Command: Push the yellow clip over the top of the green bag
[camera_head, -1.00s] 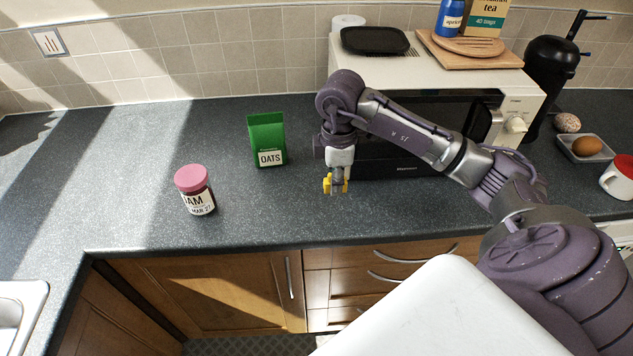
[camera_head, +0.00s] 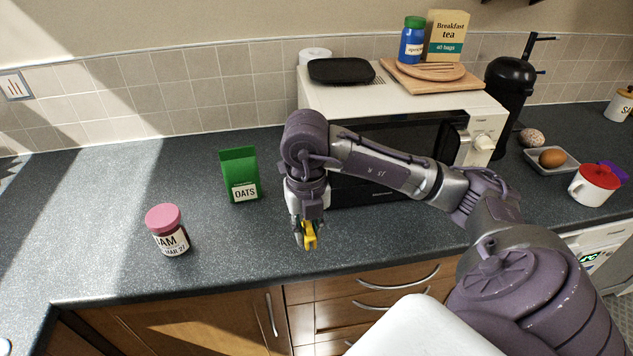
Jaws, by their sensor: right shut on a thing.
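The green bag (camera_head: 239,170) stands upright on the dark counter, left of centre, with a white label reading OATS. The yellow clip (camera_head: 310,236) is between the fingers of my right gripper (camera_head: 305,240), which points down. My right gripper is shut on the clip and holds it to the right of the bag and nearer the counter's front edge, apart from the bag. The fingers hide part of the clip. My left gripper is not in view.
A jam jar (camera_head: 168,232) with a pink lid stands left of the bag, nearer the front. The microwave (camera_head: 480,150) stands behind my right arm. The counter (camera_head: 120,190) between jar, bag and wall is clear.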

